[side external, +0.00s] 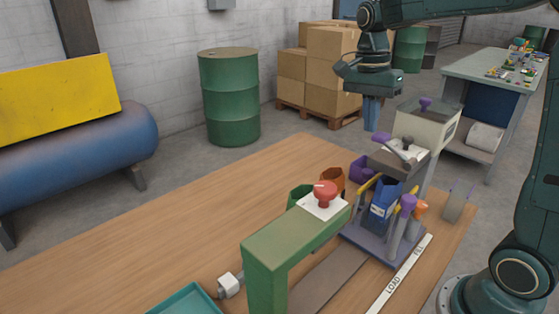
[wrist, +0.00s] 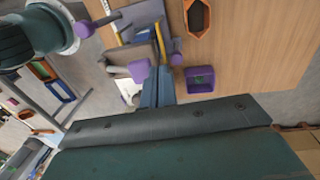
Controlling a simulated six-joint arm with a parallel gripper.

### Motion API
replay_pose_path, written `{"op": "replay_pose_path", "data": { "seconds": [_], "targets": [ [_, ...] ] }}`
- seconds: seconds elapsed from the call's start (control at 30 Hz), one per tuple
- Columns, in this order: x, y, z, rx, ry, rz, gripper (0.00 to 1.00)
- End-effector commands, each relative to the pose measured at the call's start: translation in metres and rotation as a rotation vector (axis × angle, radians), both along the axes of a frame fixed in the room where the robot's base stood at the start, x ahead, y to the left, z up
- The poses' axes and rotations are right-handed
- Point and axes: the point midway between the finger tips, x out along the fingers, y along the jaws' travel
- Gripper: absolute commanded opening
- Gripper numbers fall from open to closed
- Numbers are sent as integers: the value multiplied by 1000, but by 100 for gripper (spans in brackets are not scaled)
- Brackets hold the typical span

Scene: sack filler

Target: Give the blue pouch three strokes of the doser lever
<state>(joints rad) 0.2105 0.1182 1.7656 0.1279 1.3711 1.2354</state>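The blue pouch (side external: 383,197) stands upright in the doser's stand, below the dosing head, in the side view. The doser lever (side external: 398,151) is a grey bar with a purple knob at its left end, raised above the head. My gripper (side external: 372,128) hangs pointing down, above and slightly behind the lever knob, apart from it. Its two blue fingers look closed together with nothing between them. In the wrist view the fingers (wrist: 157,92) lie side by side near purple knobs of the doser; which knob is the lever's is hard to tell there.
A cream hopper (side external: 427,127) with a purple knob stands at the doser's back. A purple bin (side external: 360,169), an orange bin (side external: 332,177) and a green bin sit left of it. A green frame (side external: 280,243) with a red button stands in front.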

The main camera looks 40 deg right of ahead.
Motion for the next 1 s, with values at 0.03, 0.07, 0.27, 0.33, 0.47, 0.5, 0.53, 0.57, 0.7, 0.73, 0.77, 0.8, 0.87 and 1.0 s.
{"op": "replay_pose_path", "data": {
  "seconds": [0.03, 0.07, 0.27, 0.33, 0.47, 0.5, 0.53, 0.57, 0.7, 0.73, 0.77, 0.8, 0.87, 1.0],
  "targets": [
    [2, 0, 7, -2, -5, -1, 0],
    [2, 0, 12, -1, -5, 0, 0],
    [4, 0, 31, -3, -6, 0, 0],
    [4, 0, 35, -3, -7, -1, 0],
    [5, 0, 41, -2, -7, -1, 0],
    [5, 0, 42, -1, -7, -1, 0],
    [5, 0, 43, -1, -8, -1, 0],
    [5, 0, 43, -1, -8, 0, 0],
    [5, 0, 44, 0, -7, -1, 0],
    [5, 0, 44, 0, -7, -1, 0],
    [5, 0, 44, 0, -7, -1, 0],
    [5, 0, 44, 0, -7, -1, 0],
    [5, 0, 44, 0, -7, -1, 0],
    [5, 0, 44, 0, -7, -1, 0]
  ]
}}
